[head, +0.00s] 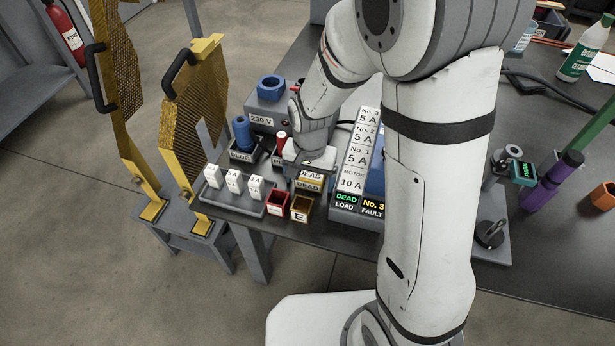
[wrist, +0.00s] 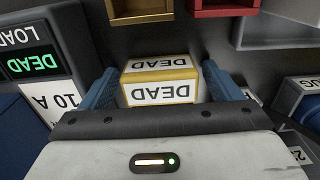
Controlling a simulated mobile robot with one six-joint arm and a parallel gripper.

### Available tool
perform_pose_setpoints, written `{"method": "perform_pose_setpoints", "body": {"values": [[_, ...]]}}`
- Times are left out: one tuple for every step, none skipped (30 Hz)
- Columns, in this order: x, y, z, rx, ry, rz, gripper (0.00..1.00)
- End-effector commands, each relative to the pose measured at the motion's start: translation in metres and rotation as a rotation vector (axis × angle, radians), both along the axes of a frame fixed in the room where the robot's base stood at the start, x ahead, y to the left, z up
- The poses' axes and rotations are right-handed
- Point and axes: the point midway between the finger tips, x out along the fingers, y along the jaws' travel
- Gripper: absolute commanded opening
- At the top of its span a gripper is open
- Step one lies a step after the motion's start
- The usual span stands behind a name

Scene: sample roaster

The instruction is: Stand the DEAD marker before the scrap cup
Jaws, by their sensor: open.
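The DEAD marker (wrist: 160,83) is a yellow-edged block with white faces reading DEAD. In the wrist view it stands between the blue fingers of my gripper (wrist: 160,68), which is open, with a small gap seen on each side. In the head view the marker (head: 309,183) is on the bench, just below my gripper (head: 310,165), its top partly covered. Two small open cups stand before it: a red one (head: 278,203) and a brass one (head: 301,208) lettered E. They also show at the top of the wrist view, red (wrist: 225,8) and brass (wrist: 140,10). I cannot tell which is the scrap cup.
A grey rack with white blocks (head: 234,183) stands left of the cups. The fuse panel (head: 358,180), with lit DEAD and No. 3 FAULT displays, is close on the right. A grey box marked 230 V (head: 262,121) is behind. Yellow mesh guards (head: 195,110) stand left.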

Motion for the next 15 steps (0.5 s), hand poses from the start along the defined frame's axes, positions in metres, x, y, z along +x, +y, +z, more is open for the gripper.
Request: {"method": "perform_pose_setpoints", "body": {"values": [[0.000,0.000,0.000,0.000,0.000,0.000,0.85],[0.000,0.000,0.000,0.000,0.000,0.000,0.85],[0.000,0.000,0.000,0.000,0.000,0.000,0.85],[0.000,0.000,0.001,0.000,0.000,0.001,0.85],[0.000,0.000,0.002,0.000,0.000,0.001,0.85],[0.000,0.000,0.004,0.000,0.000,0.001,0.85],[0.000,0.000,0.006,0.000,0.000,0.001,0.85],[0.000,0.001,0.009,0.001,-0.001,0.001,0.85],[0.001,0.001,0.014,0.001,-0.004,0.001,0.85],[0.001,0.001,0.020,0.001,-0.005,0.001,0.85],[0.001,0.001,0.026,0.001,-0.005,0.001,0.85],[0.001,0.001,0.034,0.002,-0.006,0.001,0.85],[0.001,0.001,0.041,0.001,-0.005,0.001,0.85],[0.001,0.001,0.048,0.002,-0.006,0.001,0.85],[0.001,0.001,0.057,0.001,-0.005,0.001,0.85]]}}
